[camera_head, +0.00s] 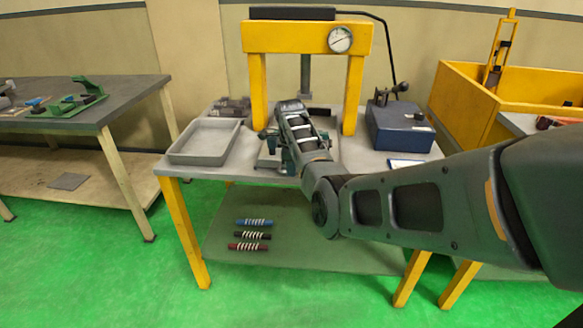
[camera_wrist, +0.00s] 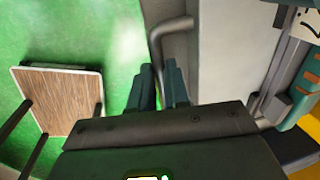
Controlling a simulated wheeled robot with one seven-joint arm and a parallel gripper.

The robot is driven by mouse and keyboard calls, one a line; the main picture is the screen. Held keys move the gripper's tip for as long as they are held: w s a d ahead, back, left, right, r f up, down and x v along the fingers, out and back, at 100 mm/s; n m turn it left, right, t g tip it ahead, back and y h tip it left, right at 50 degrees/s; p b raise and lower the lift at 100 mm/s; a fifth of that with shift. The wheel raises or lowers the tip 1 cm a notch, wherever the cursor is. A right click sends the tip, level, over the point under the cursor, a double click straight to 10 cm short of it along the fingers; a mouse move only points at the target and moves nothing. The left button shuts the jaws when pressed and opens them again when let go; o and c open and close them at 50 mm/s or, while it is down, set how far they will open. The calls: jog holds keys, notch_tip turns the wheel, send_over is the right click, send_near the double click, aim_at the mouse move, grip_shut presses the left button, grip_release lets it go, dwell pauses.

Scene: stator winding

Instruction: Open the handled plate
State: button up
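In the wrist view, a bent grey bar handle (camera_wrist: 157,42) runs beside a pale grey plate-like surface (camera_wrist: 232,55). I take this as the handled plate, though only part of it shows. The two dark teal fingers of my gripper (camera_wrist: 159,85) lie on either side of the bar's lower stretch. The gap between them is narrow, and I cannot tell whether they press on the bar. In the head view my gripper (camera_head: 286,150) is over the middle of the table at the press, and my arm hides the handle there.
A yellow press frame (camera_head: 312,38) with a gauge stands behind. A grey tray (camera_head: 204,141) is left of my gripper, a blue box (camera_head: 400,128) right. Three striped rods (camera_head: 252,235) lie on the lower shelf. A yellow bin (camera_head: 465,100) stands far right.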

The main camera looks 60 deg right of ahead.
jog(key=o, duration=0.4)
jog(key=shift+r, duration=0.1)
jog(key=r, duration=0.2)
jog(key=a+r, duration=0.1)
jog(key=r, duration=0.4)
jog(key=shift+s+a+r, duration=0.15)
jog(key=shift+s+r, duration=0.05)
jog(key=shift+s, duration=0.05)
dwell(0.3)
